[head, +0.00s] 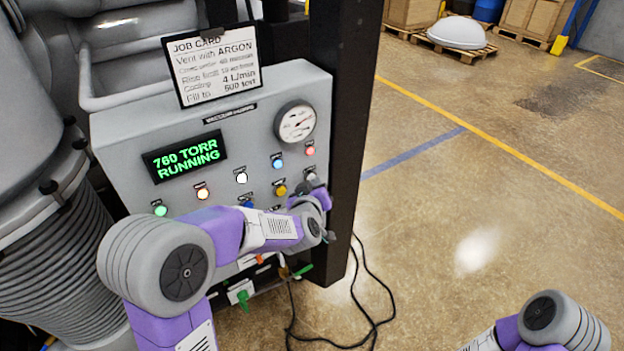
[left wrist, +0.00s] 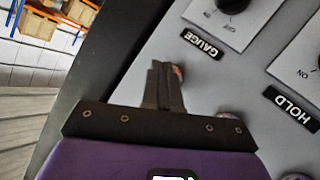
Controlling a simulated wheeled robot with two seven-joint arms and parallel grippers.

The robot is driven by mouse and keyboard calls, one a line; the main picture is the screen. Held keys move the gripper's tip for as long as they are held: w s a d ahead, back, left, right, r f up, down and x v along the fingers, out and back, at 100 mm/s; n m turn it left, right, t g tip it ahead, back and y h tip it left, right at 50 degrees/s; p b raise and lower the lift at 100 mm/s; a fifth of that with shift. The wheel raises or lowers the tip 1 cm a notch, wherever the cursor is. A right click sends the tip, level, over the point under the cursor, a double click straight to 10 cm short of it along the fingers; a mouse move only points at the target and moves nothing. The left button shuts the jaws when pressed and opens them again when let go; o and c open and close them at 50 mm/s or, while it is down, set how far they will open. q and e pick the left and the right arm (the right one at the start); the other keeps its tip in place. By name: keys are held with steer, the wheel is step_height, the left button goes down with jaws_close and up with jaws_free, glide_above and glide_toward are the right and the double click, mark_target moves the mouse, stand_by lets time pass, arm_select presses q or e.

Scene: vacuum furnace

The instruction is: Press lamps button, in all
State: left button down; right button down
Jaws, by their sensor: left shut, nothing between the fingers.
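The grey control panel (head: 130,140) carries small round buttons or lamps, among them green (head: 160,210), orange (head: 203,193), white (head: 242,178), blue (head: 278,162), red (head: 311,151) and yellow (head: 281,190). Their labels are too small to read, so I cannot tell which one is the lamps button. My left gripper (head: 317,187) is at the panel's lower right edge, its fingers shut and empty. In the left wrist view the shut fingers (left wrist: 163,85) are in front of a partly hidden reddish button (left wrist: 178,73); contact cannot be told. My right gripper is out of view.
A green display (head: 186,157) reads 760 TORR RUNNING. A job card (head: 212,65) and a round gauge (head: 296,122) are on the panel. A dark post (head: 347,130) stands right beside it. Cables (head: 355,310) lie on the floor; open floor stretches right.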

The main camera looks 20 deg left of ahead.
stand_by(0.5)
arm_select(q)
steer(key=shift+s+d, duration=0.45)
steer(key=shift+d, duration=0.1)
steer(key=s+d, duration=0.1)
steer(key=d, duration=0.1)
steer(key=s+d+p, duration=0.1)
steer(key=s+d, duration=0.1)
stand_by(0.4)
stand_by(0.6)
